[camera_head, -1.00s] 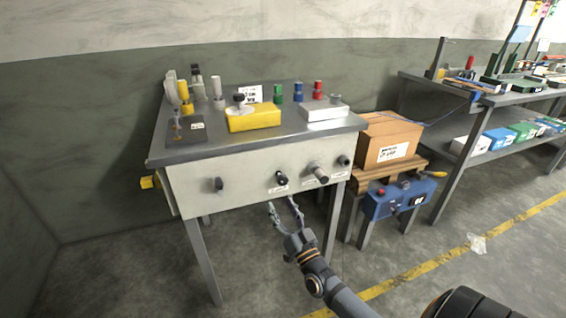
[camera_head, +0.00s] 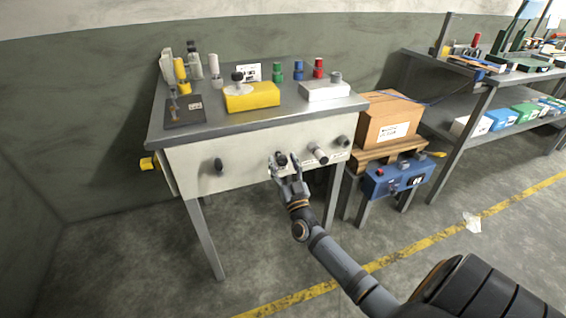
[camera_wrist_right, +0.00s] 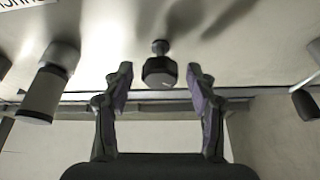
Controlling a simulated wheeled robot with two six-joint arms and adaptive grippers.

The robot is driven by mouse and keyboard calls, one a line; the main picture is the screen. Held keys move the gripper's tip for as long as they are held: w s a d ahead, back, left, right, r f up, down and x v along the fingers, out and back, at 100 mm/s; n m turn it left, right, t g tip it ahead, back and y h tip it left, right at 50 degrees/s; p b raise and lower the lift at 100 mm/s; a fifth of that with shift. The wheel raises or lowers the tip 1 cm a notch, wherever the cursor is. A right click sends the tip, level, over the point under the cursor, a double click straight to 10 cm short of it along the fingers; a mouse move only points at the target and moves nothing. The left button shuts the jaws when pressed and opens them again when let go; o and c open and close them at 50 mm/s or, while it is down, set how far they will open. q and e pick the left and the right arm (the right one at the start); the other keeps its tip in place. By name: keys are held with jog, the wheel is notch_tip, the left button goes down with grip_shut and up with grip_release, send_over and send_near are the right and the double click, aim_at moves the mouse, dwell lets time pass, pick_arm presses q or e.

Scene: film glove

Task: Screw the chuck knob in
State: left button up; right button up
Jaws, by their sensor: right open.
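A black faceted knob (camera_head: 281,159) on a short stem sticks out of the front panel (camera_head: 240,165) of the pale bench. In the right wrist view this black knob (camera_wrist_right: 160,72) lies between the fingertips, with a gap on both sides. My right gripper (camera_head: 285,166) is open in front of it, and its fingers partly cover the knob in the head view. The fingers (camera_wrist_right: 159,80) hold nothing. I cannot read the panel labels well enough to tell which knob is the chuck knob. My left gripper is not in view.
A grey cylindrical knob (camera_head: 318,155) is close by on the right, and a darker one (camera_head: 343,141) beyond it. Another black knob (camera_head: 218,165) is further left. A yellow block (camera_head: 252,97) is on the bench top. A cardboard box (camera_head: 388,122) stands to the right.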

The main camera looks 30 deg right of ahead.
jog(key=shift+w+r, duration=0.1)
jog(key=shift+w, duration=0.15)
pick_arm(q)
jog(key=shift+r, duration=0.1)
pick_arm(e)
jog(key=shift+c, duration=0.2)
jog(key=c, duration=1.1)
jog(key=shift+c, duration=0.2)
